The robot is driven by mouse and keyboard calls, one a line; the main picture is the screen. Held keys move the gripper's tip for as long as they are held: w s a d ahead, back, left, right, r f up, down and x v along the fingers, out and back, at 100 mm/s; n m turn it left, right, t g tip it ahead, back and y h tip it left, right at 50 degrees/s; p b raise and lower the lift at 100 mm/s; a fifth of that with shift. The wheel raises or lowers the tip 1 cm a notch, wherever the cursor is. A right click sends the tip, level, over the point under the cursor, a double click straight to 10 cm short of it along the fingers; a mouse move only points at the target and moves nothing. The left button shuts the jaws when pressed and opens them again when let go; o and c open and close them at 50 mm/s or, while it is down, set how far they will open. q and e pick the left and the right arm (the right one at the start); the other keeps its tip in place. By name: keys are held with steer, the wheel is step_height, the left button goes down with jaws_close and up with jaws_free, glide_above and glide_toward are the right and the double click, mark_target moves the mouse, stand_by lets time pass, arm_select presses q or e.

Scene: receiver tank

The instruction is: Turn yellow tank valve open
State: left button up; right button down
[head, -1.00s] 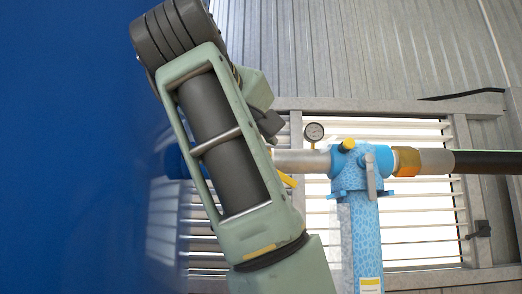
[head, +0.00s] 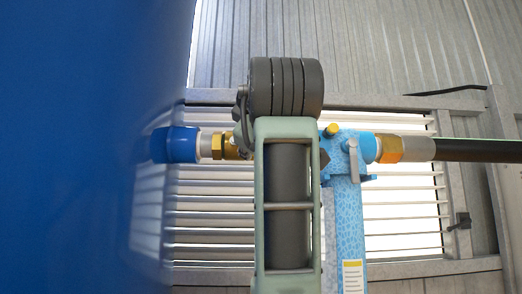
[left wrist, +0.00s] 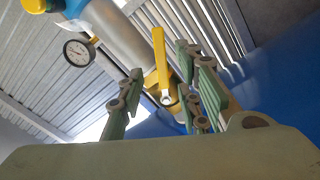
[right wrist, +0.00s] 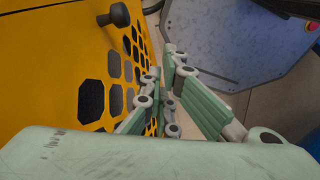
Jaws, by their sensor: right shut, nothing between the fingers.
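The yellow valve handle (left wrist: 161,62) shows in the left wrist view as a narrow bar above a brass valve body. My left gripper (left wrist: 158,78) is open, with its fingers on either side of the handle and apart from it in the picture. Contact is not visible. In the head view my arm hides the handle; part of the brass valve (head: 228,147) shows left of the arm, beside a blue end piece (head: 176,145) at the tank. My right gripper (right wrist: 170,75) is shut and empty, away from the valve.
A blue-patterned filter housing (head: 351,215) stands right of my arm, with an orange fitting (head: 390,149) and black hose (head: 475,150). A pressure gauge (left wrist: 79,52) sits near the handle. The blue tank wall (head: 80,150) is at left. A yellow perforated panel (right wrist: 70,75) is beside my right gripper.

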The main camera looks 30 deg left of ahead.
arm_select(q)
steer(key=p+x, duration=0.2)
steer(key=x, duration=0.3)
steer(key=shift+w+a, duration=0.15)
steer(key=shift+s, duration=0.2)
steer(key=shift+c, duration=0.9)
steer(key=shift+w, duration=0.1)
jaws_close()
